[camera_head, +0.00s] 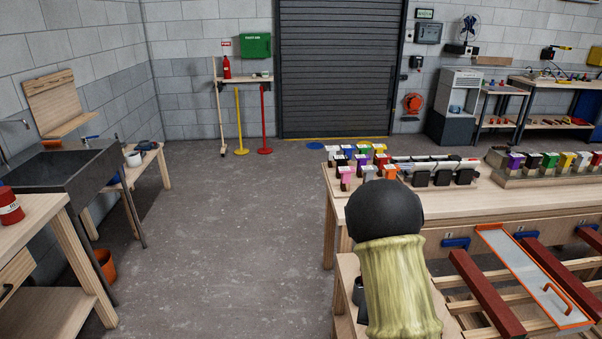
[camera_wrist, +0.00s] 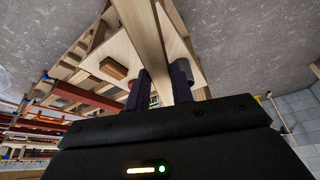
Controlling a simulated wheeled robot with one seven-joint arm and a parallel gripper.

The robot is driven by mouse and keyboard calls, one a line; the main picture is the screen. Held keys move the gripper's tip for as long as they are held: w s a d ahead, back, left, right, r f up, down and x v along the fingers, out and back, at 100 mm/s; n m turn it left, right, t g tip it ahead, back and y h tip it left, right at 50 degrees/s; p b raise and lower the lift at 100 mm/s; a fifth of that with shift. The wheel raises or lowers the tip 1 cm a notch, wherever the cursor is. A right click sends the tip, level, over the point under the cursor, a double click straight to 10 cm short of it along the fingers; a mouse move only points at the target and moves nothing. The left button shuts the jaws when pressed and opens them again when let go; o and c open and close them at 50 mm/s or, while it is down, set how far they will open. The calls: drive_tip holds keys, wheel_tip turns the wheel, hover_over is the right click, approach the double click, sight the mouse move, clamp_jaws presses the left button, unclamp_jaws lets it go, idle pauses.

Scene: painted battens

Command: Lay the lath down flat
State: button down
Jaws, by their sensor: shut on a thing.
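In the wrist view a pale wooden lath (camera_wrist: 148,35) runs from the top edge down between the two dark fingers of my gripper (camera_wrist: 160,88). The fingers are shut on it, one on each side. Its far end runs out of the picture at the top, and its near end is hidden behind the gripper body. I cannot tell exactly how steeply it is tilted. In the head view I cannot make out the lath or my gripper; my arm fills the lower middle there.
Dark red battens (camera_head: 488,298) lie across a wooden rack at right, beside a grey orange-edged panel (camera_head: 535,275). A long bench (camera_head: 480,205) behind carries coloured blocks and clamps. A sink (camera_head: 66,172) and side table (camera_head: 38,215) stand at left. The floor (camera_head: 240,230) between is clear.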

drive_tip(key=a+n+y, duration=0.1)
drive_tip(key=a+n, duration=0.2)
drive_tip(key=a, duration=0.3)
wheel_tip(320, 180, down, 16)
drive_tip(key=d+b, duration=0.1)
drive_tip(key=b, duration=1.5)
drive_tip(key=w+p+v, duration=0.1)
drive_tip(key=p+v, duration=0.8)
drive_tip(key=p, duration=0.9)
drive_tip(key=shift+w+r+p, duration=0.35)
drive_tip(key=shift+r+p, duration=0.05)
drive_tip(key=shift+f, duration=0.15)
drive_tip(key=s+f, duration=0.3)
drive_tip(key=f, duration=1)
drive_tip(key=shift+s+f, duration=0.3)
drive_tip(key=shift+f, duration=0.1)
drive_tip(key=shift+s, duration=0.1)
